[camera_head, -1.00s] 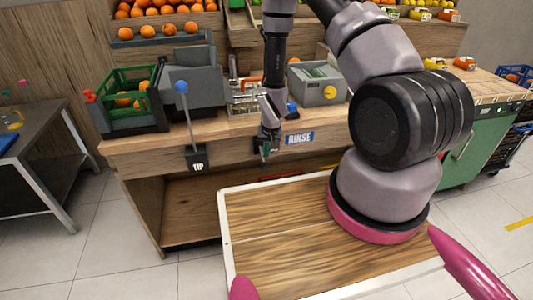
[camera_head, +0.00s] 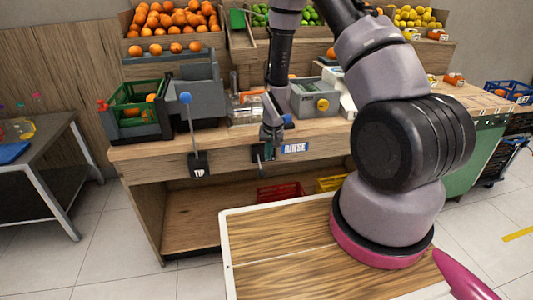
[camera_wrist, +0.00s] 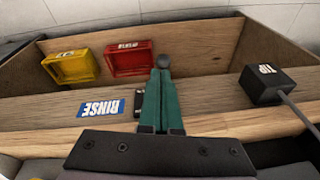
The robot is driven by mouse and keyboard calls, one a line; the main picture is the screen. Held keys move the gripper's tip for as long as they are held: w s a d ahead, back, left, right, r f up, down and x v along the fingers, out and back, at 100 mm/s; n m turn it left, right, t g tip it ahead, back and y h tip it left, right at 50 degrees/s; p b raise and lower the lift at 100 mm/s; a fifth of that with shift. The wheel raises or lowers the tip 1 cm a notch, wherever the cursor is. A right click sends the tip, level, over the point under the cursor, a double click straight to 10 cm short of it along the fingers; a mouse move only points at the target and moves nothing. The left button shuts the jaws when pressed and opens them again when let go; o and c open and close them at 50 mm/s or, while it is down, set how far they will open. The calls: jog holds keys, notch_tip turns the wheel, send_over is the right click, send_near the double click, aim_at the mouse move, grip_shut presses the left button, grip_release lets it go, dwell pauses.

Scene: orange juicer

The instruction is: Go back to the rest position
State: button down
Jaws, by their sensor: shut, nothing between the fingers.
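My gripper (camera_head: 262,155) hangs in front of the front edge of the wooden counter (camera_head: 225,146), just left of the blue RINSE sign (camera_head: 294,148). In the wrist view its two green fingers (camera_wrist: 162,75) lie together, shut with nothing held. A small grey round thing (camera_wrist: 162,61) shows at the fingertips; I cannot tell what it is or whether it touches them. The RINSE sign also shows in the wrist view (camera_wrist: 101,108), left of the fingers and upside down. My arm curves up from its base and leaves the top of the head view.
A black TIP box (camera_head: 199,165) with a blue-knobbed lever (camera_head: 185,98) is at the counter's front left. A green crate (camera_head: 137,113) and a grey machine (camera_head: 313,98) stand on top. Red (camera_head: 280,193) and yellow (camera_head: 331,183) crates are below.

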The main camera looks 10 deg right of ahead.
jog(key=s+d+r+m+t, duration=0.1)
jog(key=s+d+r, duration=0.1)
jog(key=r, duration=1.4)
jog(key=s+d+r+t, duration=0.1)
jog(key=s+d+r, duration=0.1)
jog(key=r, duration=1.3)
jog(key=s+d+r+m+t+y, duration=0.1)
jog(key=s+r+t, duration=0.1)
jog(key=s+r, duration=1.4)
jog(key=s, duration=0.3)
jog(key=shift+s+d, duration=0.15)
jog(key=shift+d, duration=0.1)
